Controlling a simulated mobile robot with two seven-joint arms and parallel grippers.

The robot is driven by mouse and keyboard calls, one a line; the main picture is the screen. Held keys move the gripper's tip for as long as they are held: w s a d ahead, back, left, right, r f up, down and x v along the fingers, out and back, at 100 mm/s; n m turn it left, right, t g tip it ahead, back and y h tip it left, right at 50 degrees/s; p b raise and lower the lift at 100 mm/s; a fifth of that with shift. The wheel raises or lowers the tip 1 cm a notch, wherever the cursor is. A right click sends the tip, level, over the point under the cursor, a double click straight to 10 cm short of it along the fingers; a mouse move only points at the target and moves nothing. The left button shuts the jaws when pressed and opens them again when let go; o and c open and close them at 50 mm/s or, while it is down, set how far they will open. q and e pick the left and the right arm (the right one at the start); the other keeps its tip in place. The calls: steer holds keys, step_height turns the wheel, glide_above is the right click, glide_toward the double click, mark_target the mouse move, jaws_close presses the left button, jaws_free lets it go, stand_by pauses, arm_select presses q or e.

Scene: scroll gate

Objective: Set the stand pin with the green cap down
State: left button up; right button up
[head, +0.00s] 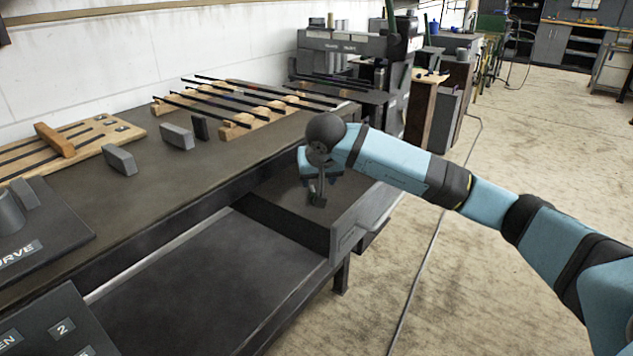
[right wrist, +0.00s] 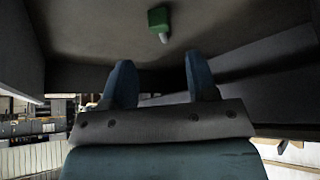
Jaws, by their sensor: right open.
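The stand pin with the green cap (right wrist: 158,18) shows in the right wrist view, near the top middle. It has a block-like green cap and a short pale shaft, and it lies on the dark drawer floor. My right gripper (right wrist: 160,78) is open and empty, its two blue fingers pointing toward the pin, with a gap between them and it. In the head view my right gripper (head: 317,200) reaches down into the open drawer (head: 345,238). The pin cannot be made out there. My left gripper is not in view.
The dark workbench (head: 150,210) carries a wooden rack with black rods (head: 240,122), grey blocks (head: 120,160) and a wooden board (head: 85,140). Labelled dark panels (head: 40,225) stand at the lower left. A machine (head: 345,60) stands beyond. Open floor lies to the right.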

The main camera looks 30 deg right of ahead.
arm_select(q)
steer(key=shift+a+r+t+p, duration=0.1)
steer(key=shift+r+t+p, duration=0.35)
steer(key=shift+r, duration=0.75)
arm_select(e)
steer(key=shift+v, duration=2.3)
